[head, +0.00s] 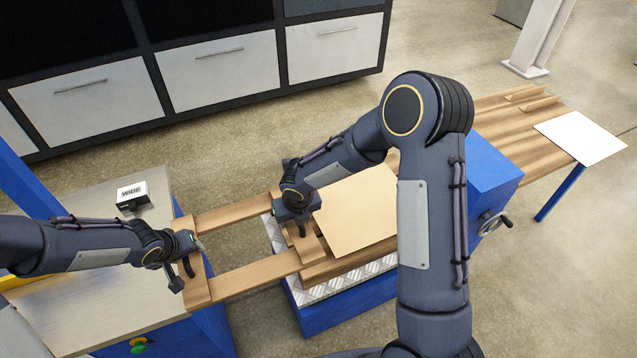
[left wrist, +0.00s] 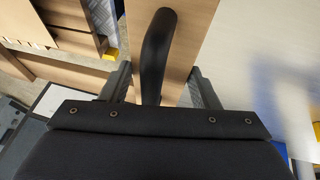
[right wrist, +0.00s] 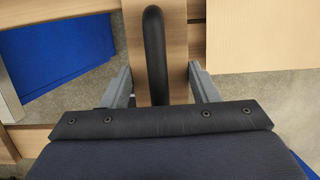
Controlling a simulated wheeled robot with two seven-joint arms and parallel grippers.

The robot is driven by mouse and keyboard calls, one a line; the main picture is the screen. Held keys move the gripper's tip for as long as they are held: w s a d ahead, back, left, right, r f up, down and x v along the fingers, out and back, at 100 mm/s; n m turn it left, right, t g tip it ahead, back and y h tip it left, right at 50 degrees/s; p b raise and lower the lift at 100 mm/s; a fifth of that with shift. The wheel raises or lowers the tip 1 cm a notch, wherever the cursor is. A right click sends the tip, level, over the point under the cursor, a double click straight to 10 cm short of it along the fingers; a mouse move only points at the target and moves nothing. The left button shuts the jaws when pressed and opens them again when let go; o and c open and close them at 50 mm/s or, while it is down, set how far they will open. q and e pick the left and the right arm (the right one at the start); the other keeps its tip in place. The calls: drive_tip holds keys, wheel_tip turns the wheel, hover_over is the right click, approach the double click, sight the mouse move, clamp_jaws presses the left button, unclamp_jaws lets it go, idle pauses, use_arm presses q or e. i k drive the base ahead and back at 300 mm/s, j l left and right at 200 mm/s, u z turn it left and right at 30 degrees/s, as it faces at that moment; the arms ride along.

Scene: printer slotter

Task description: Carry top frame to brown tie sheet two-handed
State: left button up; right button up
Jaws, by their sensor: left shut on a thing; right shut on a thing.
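The top frame, a light wooden frame with two long rails (head: 255,275) and a cross board at each end, spans from the grey table at left to the blue-based stand in the middle. My left gripper (head: 188,245) is shut on the black handle (left wrist: 158,55) of its left board. My right gripper (head: 300,212) is shut on the black handle (right wrist: 155,55) of its right board. A plain tan sheet (head: 360,208), which looks like the brown tie sheet, lies on wood just right of that board. My right arm hides part of it.
A small block marked "WIDE" (head: 132,194) stands on the grey table (head: 85,325). A blue housing with a hand crank (head: 495,222) stands right of the tan sheet. A white sheet (head: 580,138) lies on the slatted wooden table at right. White-drawer cabinets (head: 222,70) line the back.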

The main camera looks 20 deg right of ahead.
sight(364, 205)
drive_tip(key=i+l, duration=0.1)
drive_tip(key=l, duration=0.95)
drive_tip(key=i+l, duration=0.15)
drive_tip(key=l, duration=0.35)
drive_tip(key=i+l, duration=0.1)
drive_tip(key=l, duration=0.45)
